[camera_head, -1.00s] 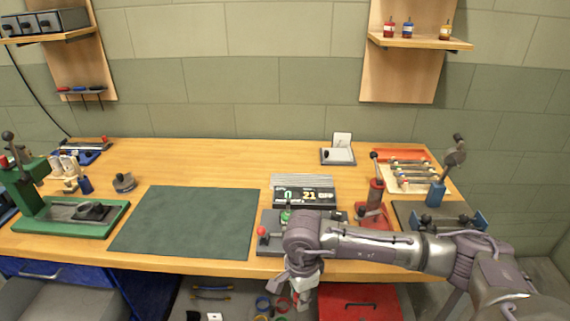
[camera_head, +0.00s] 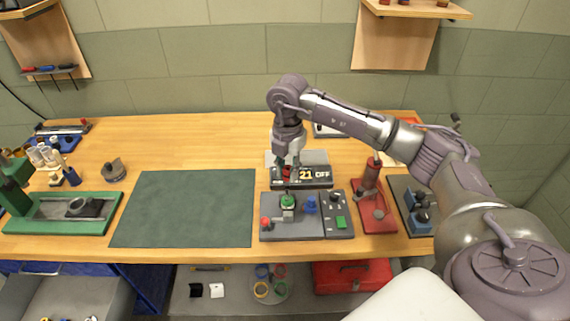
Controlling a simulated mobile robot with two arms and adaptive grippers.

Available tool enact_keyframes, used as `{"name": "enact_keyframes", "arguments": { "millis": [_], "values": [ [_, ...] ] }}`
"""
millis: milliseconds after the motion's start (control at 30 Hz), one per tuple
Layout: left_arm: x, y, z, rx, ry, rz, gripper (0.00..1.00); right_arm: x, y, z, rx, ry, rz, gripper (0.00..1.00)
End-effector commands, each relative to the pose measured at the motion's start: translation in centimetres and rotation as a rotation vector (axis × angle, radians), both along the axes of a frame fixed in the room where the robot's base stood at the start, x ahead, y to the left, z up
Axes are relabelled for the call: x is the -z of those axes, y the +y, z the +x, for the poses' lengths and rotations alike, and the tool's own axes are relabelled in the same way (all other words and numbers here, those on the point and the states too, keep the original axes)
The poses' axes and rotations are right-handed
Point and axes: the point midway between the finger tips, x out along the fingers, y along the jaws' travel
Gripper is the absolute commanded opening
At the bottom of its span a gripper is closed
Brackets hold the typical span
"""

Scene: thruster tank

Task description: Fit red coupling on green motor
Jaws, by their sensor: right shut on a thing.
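The green motor (camera_head: 288,202) stands upright on the grey test rig (camera_head: 275,230) near the table's front edge. My right gripper (camera_head: 288,170) points down above and behind it in the picture, in front of the display. It is shut on a small red piece, seemingly the red coupling (camera_head: 287,174), mostly hidden by the fingers. The coupling is apart from the motor. My left gripper is not in view.
A blue motor (camera_head: 310,205) and a switch panel (camera_head: 338,215) are right of the green motor; a red knob (camera_head: 265,223) is left. A red press (camera_head: 374,195) stands further right. The dark green mat (camera_head: 185,208) is bare. Coloured rings (camera_head: 262,290) lie below the table.

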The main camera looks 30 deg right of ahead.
Motion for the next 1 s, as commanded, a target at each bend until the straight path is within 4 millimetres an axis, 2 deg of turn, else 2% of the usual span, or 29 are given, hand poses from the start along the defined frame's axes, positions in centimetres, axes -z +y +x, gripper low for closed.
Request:
{"name": "enact_keyframes", "arguments": {
  "millis": [267,1000],
  "values": [
    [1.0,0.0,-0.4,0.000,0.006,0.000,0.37,1.3,0.0,0.0,-0.002,0.000,0.000,0.00],
    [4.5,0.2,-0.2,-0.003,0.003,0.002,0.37,6.5,0.1,0.0,-0.004,0.000,0.000,0.00]
  ]
}}
